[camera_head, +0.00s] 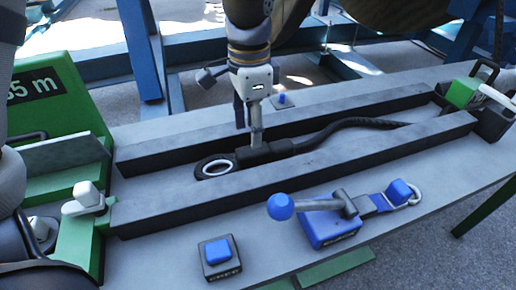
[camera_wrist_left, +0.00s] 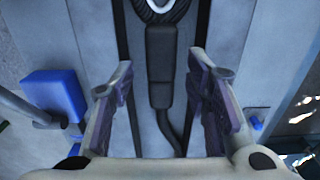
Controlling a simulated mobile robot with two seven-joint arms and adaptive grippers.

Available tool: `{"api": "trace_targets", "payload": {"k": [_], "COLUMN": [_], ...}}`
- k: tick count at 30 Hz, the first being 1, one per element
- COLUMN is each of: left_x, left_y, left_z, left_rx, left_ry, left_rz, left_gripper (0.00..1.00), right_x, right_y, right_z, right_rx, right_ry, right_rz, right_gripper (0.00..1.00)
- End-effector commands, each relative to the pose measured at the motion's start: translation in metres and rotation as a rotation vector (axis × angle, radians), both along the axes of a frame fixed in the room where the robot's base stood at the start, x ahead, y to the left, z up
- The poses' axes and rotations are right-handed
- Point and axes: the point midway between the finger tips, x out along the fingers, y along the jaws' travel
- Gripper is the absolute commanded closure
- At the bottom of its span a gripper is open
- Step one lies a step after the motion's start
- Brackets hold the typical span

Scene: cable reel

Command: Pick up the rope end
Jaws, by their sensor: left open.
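The rope end is a black sleeve (camera_head: 266,152) with a pale-ringed eye (camera_head: 216,168) at its left end. It lies in the channel between two dark grey rails, and the black rope (camera_head: 350,123) runs off to the right from it. My left gripper (camera_head: 248,136) points down over the sleeve, seen nearly edge-on. In the left wrist view, the open fingers of my left gripper (camera_wrist_left: 160,65) stand on either side of the sleeve (camera_wrist_left: 162,85), with gaps showing. The eye (camera_wrist_left: 160,8) is cut off at the top edge. My right gripper is not in view.
A blue lever device (camera_head: 330,228) with a round knob and a blue button box (camera_head: 219,256) stand on the bench before the front rail (camera_head: 300,168). A green clamp (camera_head: 466,93) is at the channel's far right. A green panel (camera_head: 55,95) stands at left.

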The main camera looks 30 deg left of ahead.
Motion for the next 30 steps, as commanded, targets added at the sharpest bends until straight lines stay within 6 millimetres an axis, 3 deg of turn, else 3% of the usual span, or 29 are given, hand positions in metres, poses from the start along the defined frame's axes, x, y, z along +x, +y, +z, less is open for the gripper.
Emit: {"api": "trace_targets", "payload": {"k": [1, 5, 12, 20, 21, 27, 30], "left_x": [-0.001, -0.001, -0.002, -0.001, -0.001, -0.001, -0.001], "left_y": [0.000, 0.000, 0.003, 0.003, 0.003, 0.003, 0.003], "left_z": [-0.015, -0.030, -0.074, -0.079, -0.079, -0.079, -0.079], "left_rx": [0.001, 0.001, 0.001, 0.001, 0.001, 0.001, 0.000], "left_ry": [0.011, 0.007, 0.007, -0.002, -0.002, -0.002, -0.001], "left_rz": [0.000, -0.001, -0.002, -0.001, -0.001, -0.001, -0.001], "left_gripper": [0.57, 0.57, 0.57, 0.57, 0.59, 1.00, 1.00], "right_x": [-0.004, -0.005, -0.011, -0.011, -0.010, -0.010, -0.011], "right_y": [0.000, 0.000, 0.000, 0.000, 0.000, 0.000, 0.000], "right_z": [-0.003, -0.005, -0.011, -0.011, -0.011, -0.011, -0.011], "right_rx": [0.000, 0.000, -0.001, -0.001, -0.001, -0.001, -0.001], "right_ry": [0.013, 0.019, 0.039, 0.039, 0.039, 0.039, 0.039], "right_rz": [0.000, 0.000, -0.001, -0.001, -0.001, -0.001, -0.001], "right_gripper": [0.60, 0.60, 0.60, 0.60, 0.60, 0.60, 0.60]}}
